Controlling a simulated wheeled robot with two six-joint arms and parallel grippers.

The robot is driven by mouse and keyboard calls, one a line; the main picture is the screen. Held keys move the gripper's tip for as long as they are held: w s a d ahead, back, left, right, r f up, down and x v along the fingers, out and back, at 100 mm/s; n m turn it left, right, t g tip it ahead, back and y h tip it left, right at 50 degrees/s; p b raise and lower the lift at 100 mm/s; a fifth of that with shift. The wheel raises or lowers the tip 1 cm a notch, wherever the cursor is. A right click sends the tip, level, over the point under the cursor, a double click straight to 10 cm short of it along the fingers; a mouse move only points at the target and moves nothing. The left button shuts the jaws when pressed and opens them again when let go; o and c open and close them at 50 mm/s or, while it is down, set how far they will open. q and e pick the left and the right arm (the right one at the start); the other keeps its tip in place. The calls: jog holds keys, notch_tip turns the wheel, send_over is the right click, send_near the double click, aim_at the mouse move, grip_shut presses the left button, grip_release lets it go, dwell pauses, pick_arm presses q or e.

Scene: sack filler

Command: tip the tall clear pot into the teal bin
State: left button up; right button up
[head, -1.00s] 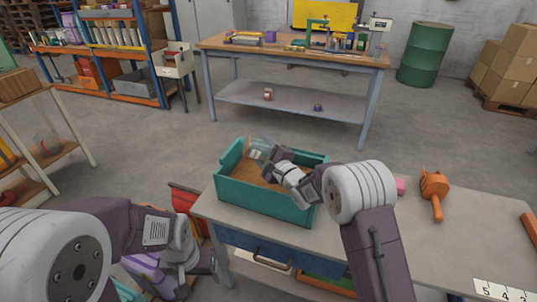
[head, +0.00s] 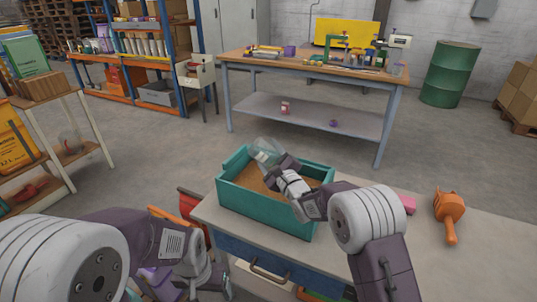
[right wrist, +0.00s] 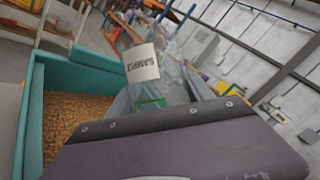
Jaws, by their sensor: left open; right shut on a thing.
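The teal bin (head: 232,196) stands on the near workbench and holds a layer of brown grain. My right gripper (head: 278,168) is shut on the tall clear pot (head: 264,150) and holds it tilted over the bin's far left part. In the right wrist view the pot (right wrist: 168,72) shows a white label with upside-down lettering; the bin's teal wall (right wrist: 36,115) and grain lie to its left. I cannot tell whether anything is inside the pot. My left gripper (head: 208,289) is open and empty, low at the left of the bench, partly cut off by the frame.
An orange tool (head: 449,211) and a pink block (head: 408,204) lie on the bench (head: 490,255) right of the bin. A wooden-topped table (head: 310,65) with tools stands behind. A green drum (head: 447,73) is at the back right. Open floor lies between.

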aim_at(271, 147)
notch_tip(271, 147, up, 4)
jog(key=n+g+p, duration=0.1)
jog(key=n+p, duration=0.1)
jog(key=p, duration=0.2)
jog(key=n+h+p, duration=0.1)
jog(key=n+p, duration=0.1)
jog(key=p, duration=0.2)
jog(key=shift+f+g, duration=0.15)
jog(key=shift+g, duration=0.25)
jog(key=shift+f+n, duration=0.1)
jog(key=shift+n, duration=0.3)
jog(key=shift+f, duration=0.3)
